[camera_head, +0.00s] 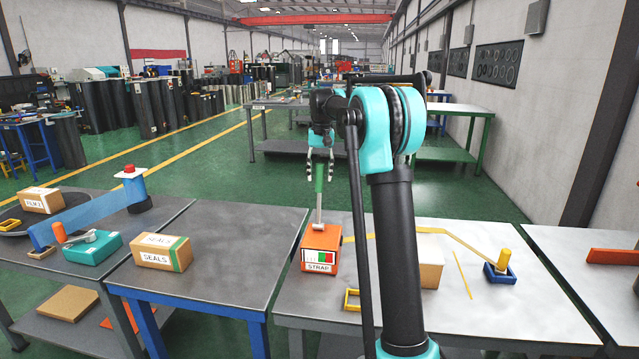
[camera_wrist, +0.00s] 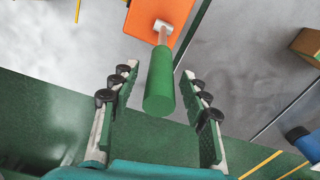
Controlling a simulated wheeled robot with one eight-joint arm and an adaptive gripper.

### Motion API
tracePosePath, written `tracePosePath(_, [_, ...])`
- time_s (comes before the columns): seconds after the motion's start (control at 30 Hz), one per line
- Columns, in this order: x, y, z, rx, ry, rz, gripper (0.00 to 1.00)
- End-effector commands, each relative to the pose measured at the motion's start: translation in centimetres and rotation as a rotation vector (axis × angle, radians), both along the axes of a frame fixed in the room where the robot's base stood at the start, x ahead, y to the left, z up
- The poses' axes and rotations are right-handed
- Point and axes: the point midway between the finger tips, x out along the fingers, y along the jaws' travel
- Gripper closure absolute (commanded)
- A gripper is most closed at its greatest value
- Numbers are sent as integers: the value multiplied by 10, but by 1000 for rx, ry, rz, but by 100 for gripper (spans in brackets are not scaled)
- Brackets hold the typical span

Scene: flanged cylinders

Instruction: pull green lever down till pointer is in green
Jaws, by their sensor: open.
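The green lever (camera_head: 319,180) stands upright on a grey rod out of an orange box (camera_head: 312,262) labelled STRAP. The box has a small dial with white, green and red areas (camera_head: 319,256) on its front; the pointer is too small to make out. My gripper (camera_head: 320,178) points down over the lever's top, with one finger on each side. In the wrist view the green handle (camera_wrist: 160,88) lies between the open fingers of my gripper (camera_wrist: 160,85), with gaps on both sides. The orange box (camera_wrist: 150,15) shows beyond it.
A blue holder (camera_head: 499,273) sits further right. A SEALS box (camera_head: 161,252) stands on the table to the left.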

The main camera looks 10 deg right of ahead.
Motion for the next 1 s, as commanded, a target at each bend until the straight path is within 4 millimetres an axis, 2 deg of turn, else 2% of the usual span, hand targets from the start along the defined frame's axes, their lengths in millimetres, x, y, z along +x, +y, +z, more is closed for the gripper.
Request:
tracePosePath(0.1, [0, 1, -17, 0, 0, 0, 54])
tracePosePath(0.23, [0, 1, -28, 0, 0, 0, 54])
tracePosePath(0.6, [0, 1, -33, 0, 0, 0, 54])
tracePosePath(1.0, [0, 1, -33, 0, 0, 0, 100])
